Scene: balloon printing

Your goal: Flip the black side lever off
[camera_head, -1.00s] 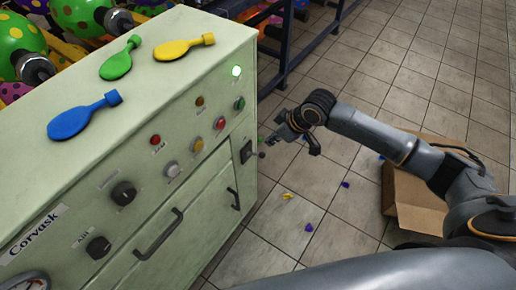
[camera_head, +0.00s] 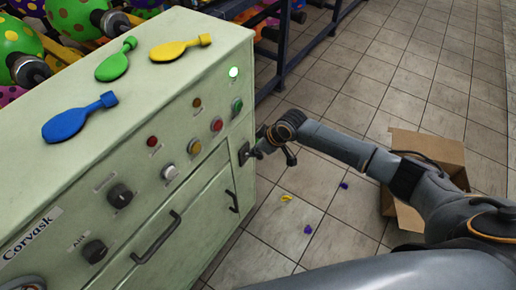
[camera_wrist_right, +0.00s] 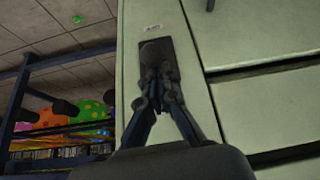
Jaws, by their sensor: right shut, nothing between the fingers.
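The black side lever's dark plate (camera_head: 244,152) is on the right end of the pale green machine's front, below the round buttons. In the right wrist view the plate (camera_wrist_right: 155,48) is an upright dark rectangle under a small white label. My right gripper (camera_head: 257,149) is at the lever, its fingers shut with nothing between them. In the right wrist view the fingertips (camera_wrist_right: 160,100) overlap the lower part of the plate and hide most of the lever. I cannot tell whether they touch it. My left gripper is not in view.
A green lamp (camera_head: 233,72) is lit. An open cardboard box (camera_head: 440,150) stands on the floor at right. Tiled floor between is mostly clear.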

